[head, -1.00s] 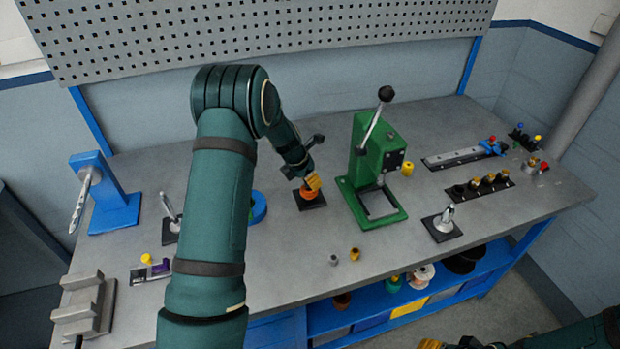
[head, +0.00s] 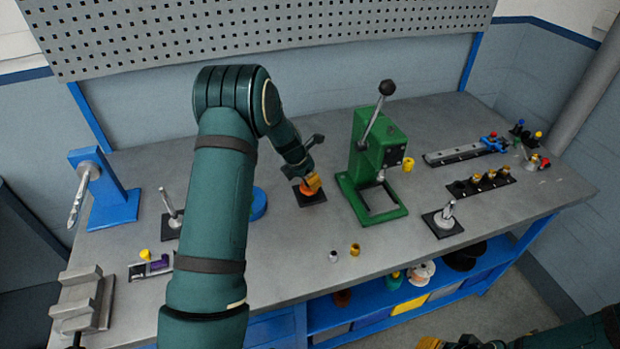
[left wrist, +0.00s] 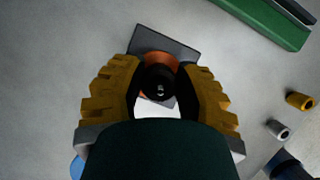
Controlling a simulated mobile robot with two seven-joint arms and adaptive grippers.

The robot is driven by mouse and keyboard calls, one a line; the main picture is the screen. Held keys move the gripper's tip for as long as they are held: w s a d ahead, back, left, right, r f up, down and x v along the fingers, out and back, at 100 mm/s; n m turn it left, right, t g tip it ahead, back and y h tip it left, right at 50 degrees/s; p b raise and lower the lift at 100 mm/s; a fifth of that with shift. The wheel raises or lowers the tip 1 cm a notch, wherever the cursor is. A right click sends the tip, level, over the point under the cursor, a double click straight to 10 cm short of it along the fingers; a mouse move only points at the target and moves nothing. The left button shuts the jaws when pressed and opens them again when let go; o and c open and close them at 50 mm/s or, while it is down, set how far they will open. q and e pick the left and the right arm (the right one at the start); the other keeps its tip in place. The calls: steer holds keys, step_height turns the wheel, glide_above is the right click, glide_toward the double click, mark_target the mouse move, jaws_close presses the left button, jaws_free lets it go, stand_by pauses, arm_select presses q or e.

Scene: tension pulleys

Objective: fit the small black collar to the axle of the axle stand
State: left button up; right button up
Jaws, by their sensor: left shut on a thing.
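The axle stand is a dark square plate (head: 313,200) bearing an orange wheel (head: 304,191), near the middle of the bench. In the left wrist view the plate (left wrist: 180,47) and orange wheel (left wrist: 158,62) lie beneath my left gripper. My left gripper (head: 313,183) is shut on the small black collar (left wrist: 160,80), whose dark round shape is between the yellow fingers. A small bright metal tip, apparently the axle, shows in the collar's middle. How far down the collar sits cannot be told. My right gripper (head: 430,343) is at the bottom edge, only partly visible.
A green press (head: 372,165) stands just right of the axle stand. A brass bushing (head: 355,249) and a grey bushing (head: 333,256) lie in front. A blue ring-like object (head: 259,203) is partly behind my left arm. A blue stand (head: 113,200) is at left.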

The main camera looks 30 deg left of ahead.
arm_select(q)
steer(key=shift+s+f, duration=0.1)
steer(key=shift+f, duration=0.2)
steer(key=shift+c, duration=0.4)
steer(key=shift+f, duration=0.1)
jaws_close()
steer(key=shift+s+d, duration=0.1)
steer(key=o, duration=1)
jaws_free()
steer(key=shift+o, duration=0.2)
steer(key=shift+r, duration=0.3)
steer(key=v, duration=1.1)
steer(key=shift+r, duration=0.25)
